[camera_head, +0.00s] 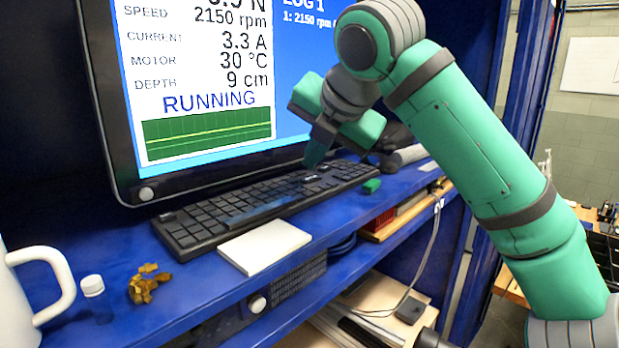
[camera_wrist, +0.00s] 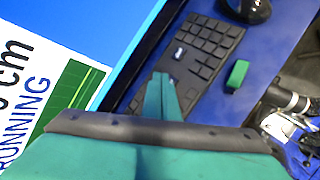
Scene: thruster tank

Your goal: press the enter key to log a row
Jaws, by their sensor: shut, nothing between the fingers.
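The black keyboard (camera_head: 215,215) lies on the blue shelf, below the monitor (camera_head: 190,165). The screen reads RUNNING and 2150 rpm, with one row under LOG 1. My gripper (camera_head: 313,158) is shut and empty, fingers pointing down at the right part of the keyboard, close above the keys. Contact cannot be told. In the wrist view my shut fingertips (camera_wrist: 160,76) cover some keys of the keyboard (camera_wrist: 215,45). A small pale mark (camera_wrist: 178,53) shows on the keys just beyond them. I cannot make out which key is enter.
A small green block (camera_head: 371,186) sits off the keyboard's right end. A white pad (camera_head: 265,245) lies in front of the keyboard. A brown crumpled thing (camera_head: 147,285), a white-capped vial (camera_head: 93,286) and a white mug (camera_head: 30,280) stand left. A black mouse (camera_wrist: 247,8) shows in the wrist view.

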